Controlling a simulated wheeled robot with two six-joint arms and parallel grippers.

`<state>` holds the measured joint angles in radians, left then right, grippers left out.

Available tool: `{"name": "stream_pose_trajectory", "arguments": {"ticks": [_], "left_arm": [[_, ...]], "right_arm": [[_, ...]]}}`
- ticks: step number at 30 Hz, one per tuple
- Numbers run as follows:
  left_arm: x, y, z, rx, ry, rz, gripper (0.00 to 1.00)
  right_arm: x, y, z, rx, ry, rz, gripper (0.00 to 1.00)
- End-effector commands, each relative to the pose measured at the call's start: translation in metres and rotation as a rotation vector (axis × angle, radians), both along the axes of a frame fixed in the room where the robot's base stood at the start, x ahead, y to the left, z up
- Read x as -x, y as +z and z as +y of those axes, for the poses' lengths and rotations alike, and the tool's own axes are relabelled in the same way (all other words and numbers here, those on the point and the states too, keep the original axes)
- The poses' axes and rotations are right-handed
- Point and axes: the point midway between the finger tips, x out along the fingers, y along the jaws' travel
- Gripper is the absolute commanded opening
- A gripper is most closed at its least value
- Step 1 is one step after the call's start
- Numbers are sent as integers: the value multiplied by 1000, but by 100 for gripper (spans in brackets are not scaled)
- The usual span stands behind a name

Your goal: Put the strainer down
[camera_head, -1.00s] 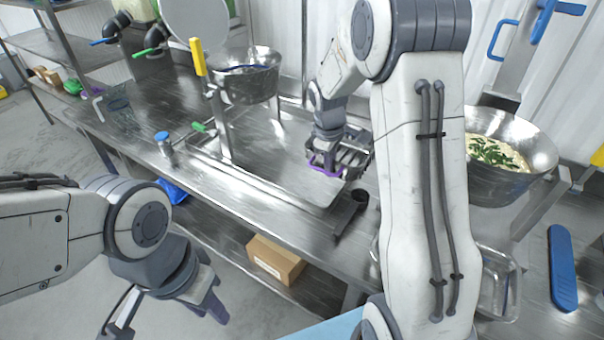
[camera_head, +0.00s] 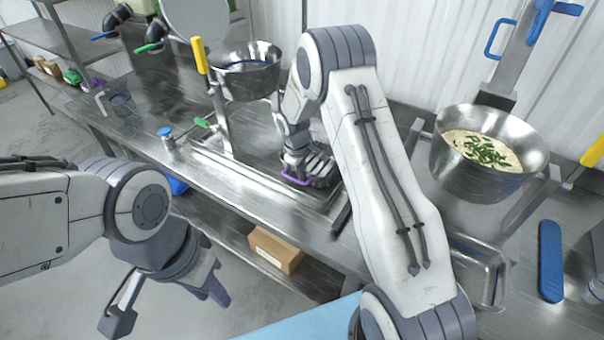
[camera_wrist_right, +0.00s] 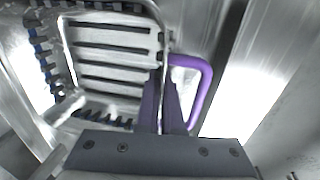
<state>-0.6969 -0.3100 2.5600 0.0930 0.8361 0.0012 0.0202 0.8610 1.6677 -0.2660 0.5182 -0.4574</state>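The strainer (camera_wrist_right: 110,62) is a metal, slotted basket with a purple loop handle (camera_wrist_right: 203,88). In the head view its purple handle (camera_head: 296,181) shows at the steel counter's front part. My right gripper (camera_wrist_right: 165,95) has its fingers close together at the strainer's edge, beside the handle, and appears shut on it. In the head view the strainer is low over the counter, partly hidden by my right gripper (camera_head: 308,168); I cannot tell if it touches the surface. My left gripper (camera_head: 165,300) is open and empty, in front of the counter.
A steel pot with pale food and green herbs (camera_head: 488,152) stands right. A steel bowl (camera_head: 245,70) stands at the back. A small blue-lidded container (camera_head: 167,138) sits on the counter's left. A steel pan (camera_head: 478,270) and blue-handled item (camera_head: 550,260) are right. A cardboard box (camera_head: 275,250) lies below.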

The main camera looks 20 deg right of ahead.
Motion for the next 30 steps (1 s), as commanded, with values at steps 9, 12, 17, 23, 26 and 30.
{"name": "stream_pose_trajectory", "arguments": {"ticks": [9, 12, 17, 23, 26, 30], "left_arm": [[0, -2, 0, 0, 0, 0, 34], [0, -2, 0, 0, 0, 0, 34], [0, -2, 0, 0, 0, 0, 34], [0, -3, 0, 0, 0, 0, 34], [0, -7, 0, 0, 0, 0, 34], [0, -13, 0, 0, -1, 0, 34]], "right_arm": [[0, -3, 0, 0, 0, 0, 34], [0, -3, 0, 0, 0, 0, 34], [0, -3, 0, 0, 0, 0, 34], [0, 10, 1, 0, 0, -3, 34], [2, 27, 4, 1, 2, -5, 34], [5, 58, 8, 1, 1, -6, 34]]}}
